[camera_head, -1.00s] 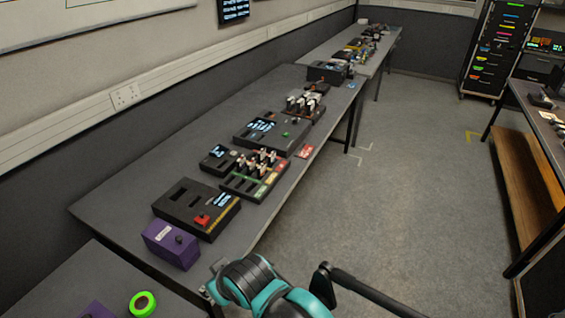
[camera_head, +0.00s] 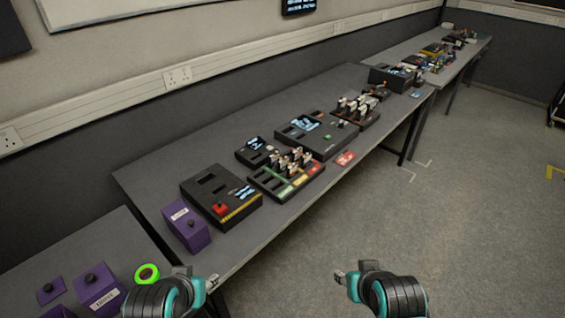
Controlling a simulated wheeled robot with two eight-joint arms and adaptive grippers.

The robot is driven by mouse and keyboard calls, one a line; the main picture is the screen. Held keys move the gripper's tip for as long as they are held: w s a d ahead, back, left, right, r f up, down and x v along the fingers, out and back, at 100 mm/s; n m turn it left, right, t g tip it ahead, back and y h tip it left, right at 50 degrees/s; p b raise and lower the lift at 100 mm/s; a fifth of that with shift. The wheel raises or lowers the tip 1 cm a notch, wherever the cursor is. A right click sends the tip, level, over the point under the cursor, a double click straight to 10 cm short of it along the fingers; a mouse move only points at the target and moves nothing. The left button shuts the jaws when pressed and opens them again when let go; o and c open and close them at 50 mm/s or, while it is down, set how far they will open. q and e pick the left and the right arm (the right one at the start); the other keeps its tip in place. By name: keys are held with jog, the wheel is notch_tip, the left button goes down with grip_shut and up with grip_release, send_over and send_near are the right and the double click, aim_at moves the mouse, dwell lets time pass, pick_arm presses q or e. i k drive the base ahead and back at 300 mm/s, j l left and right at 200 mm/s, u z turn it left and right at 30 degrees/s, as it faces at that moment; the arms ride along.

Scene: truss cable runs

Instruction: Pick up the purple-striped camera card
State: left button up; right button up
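Several small upright cards (camera_head: 290,159) stand in a black card tray (camera_head: 274,185) with green, yellow and red strips. More small cards (camera_head: 354,106) stand in a rack farther along the bench. They are too small for me to make out a purple stripe, so I cannot tell which is the purple-striped camera card. My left gripper (camera_head: 212,283) shows only as a small grey tip at the bench's front edge. My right gripper (camera_head: 341,277) shows as a small grey tip over the floor. Both are well short of the cards. Neither tip shows its fingers clearly.
A black box with a red knob (camera_head: 222,195) and a purple box (camera_head: 186,225) stand left of the tray. A black console (camera_head: 317,133) stands behind it. A green ring (camera_head: 147,273) and purple boxes (camera_head: 98,289) are at lower left.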

aim_at(274, 159)
jog(key=u, duration=2.15)
jog(key=z, duration=2.15)
jog(key=i+l+u, duration=0.3)
jog(key=i+l, duration=0.3)
jog(key=i+l+u, duration=0.1)
jog(key=i+l, duration=0.15)
jog(key=i+l+u, duration=0.15)
jog(key=i+l, duration=0.15)
jog(key=i+l+u, duration=0.15)
jog(key=l, duration=0.35)
jog(key=i+l+u, duration=0.15)
jog(key=i+l, duration=0.15)
jog(key=i+l+u, duration=0.1)
jog(key=l, duration=0.45)
jog(key=i, duration=0.1)
